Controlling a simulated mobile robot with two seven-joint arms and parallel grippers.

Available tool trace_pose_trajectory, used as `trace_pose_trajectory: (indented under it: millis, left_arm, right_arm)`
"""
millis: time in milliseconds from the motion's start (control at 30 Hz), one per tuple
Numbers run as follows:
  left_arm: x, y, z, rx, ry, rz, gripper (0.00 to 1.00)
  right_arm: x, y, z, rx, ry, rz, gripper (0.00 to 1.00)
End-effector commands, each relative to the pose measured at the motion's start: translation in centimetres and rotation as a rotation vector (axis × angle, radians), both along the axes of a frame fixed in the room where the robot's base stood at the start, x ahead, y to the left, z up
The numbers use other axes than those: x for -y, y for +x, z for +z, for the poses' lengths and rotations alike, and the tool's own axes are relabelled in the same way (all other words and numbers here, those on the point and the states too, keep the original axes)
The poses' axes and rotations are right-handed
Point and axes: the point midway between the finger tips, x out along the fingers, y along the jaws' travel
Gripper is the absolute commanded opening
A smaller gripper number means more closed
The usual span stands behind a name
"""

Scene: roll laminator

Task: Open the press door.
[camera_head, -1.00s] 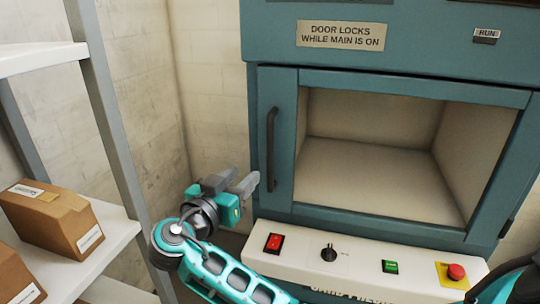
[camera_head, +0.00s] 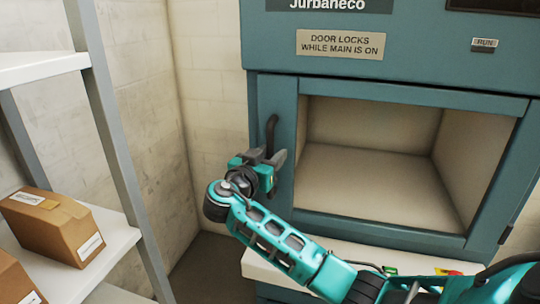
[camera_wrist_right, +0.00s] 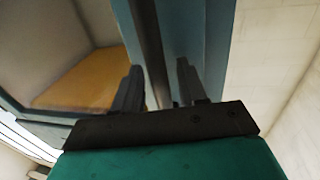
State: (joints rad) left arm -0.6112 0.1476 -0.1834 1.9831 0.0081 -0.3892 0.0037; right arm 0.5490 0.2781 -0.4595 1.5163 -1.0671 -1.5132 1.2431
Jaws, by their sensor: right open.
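The press door (camera_head: 285,95) is a teal frame around a large window, and it looks shut flush with the cabinet. Its dark vertical handle (camera_head: 272,128) is on the door's left side; the top shows and the lower part is hidden by my right gripper. My right gripper (camera_head: 267,156) is open at the handle. In the right wrist view its two fingers (camera_wrist_right: 160,88) are apart, and a dark upright bar (camera_wrist_right: 152,40), apparently the handle, runs between them. I cannot tell whether either finger touches it. My left gripper is out of view.
A sign (camera_head: 341,44) says the door locks while main is on. The white control panel (camera_head: 262,268) below the door is mostly covered by my right arm. A shelf with cardboard boxes (camera_head: 52,225) stands at the left, with open floor between it and the press.

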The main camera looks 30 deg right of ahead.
Motion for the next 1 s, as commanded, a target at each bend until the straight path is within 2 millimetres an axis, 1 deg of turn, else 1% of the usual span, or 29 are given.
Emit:
trace_pose_trajectory:
  millis: [200, 233, 600, 667, 1000]
  left_arm:
    - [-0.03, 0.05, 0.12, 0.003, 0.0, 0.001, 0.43]
    - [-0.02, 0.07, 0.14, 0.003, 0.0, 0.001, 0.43]
    - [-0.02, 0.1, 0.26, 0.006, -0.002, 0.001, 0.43]
    - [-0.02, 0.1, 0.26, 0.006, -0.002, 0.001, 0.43]
    - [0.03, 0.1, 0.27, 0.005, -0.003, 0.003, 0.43]
  right_arm:
    - [0.03, 0.03, 0.0, 0.0, 0.0, 0.0, 0.42]
    - [0.03, 0.03, 0.0, 0.001, 0.0, 0.0, 0.4]
    - [0.0, 0.01, 0.0, 0.001, 0.0, 0.001, 0.04]
    - [0.0, 0.01, 0.0, 0.0, 0.0, 0.0, 0.0]
    - [-0.01, 0.0, -0.01, 0.0, 0.001, 0.0, 0.0]
